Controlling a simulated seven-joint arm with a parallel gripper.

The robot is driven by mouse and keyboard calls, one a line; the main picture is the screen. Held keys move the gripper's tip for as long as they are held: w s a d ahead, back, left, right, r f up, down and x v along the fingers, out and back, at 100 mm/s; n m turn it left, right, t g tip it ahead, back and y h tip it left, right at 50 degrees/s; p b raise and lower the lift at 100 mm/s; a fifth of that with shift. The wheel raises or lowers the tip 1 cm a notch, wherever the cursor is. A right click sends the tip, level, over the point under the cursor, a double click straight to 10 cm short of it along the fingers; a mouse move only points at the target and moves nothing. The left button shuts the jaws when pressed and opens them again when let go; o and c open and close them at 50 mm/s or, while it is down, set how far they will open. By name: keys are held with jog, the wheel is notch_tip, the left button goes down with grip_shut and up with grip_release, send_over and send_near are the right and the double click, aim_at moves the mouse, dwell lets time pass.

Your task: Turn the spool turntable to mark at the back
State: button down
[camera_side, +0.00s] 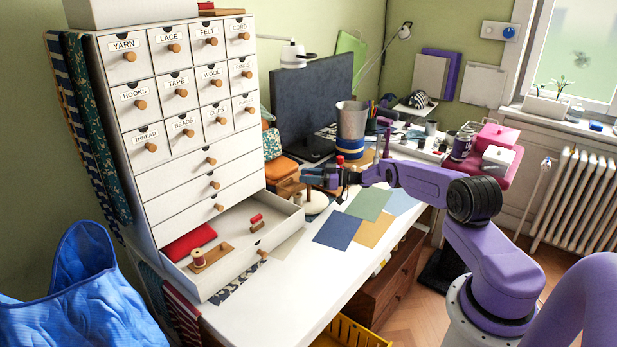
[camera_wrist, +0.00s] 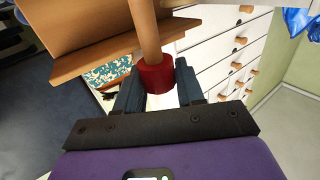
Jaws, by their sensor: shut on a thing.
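In the wrist view, my gripper (camera_wrist: 158,82) is shut on a red spool (camera_wrist: 154,74), with one dark finger on each side of it. A wooden post (camera_wrist: 144,25) runs up from the spool toward the top of the picture. Wooden boards (camera_wrist: 100,55), which look like part of the spool turntable, lie beside the post. In the side view, my gripper (camera_side: 325,178) is low over the table, just right of the open drawer. The turntable is mostly hidden there, and I cannot make out its mark.
A white drawer cabinet (camera_side: 170,180) stands at left, its bottom drawer (camera_side: 240,262) pulled out with a red cloth (camera_side: 190,242) and spools inside. A tall cup (camera_side: 352,120) and a dark monitor (camera_side: 308,100) stand behind my gripper.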

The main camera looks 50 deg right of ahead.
jog(key=c, duration=0.8)
grip_release()
jog(key=shift+s+d, duration=0.1)
jog(key=shift+s+d, duration=0.4)
jog(key=shift+s, duration=0.1)
jog(key=v, duration=1.6)
jog(key=shift+a, duration=0.1)
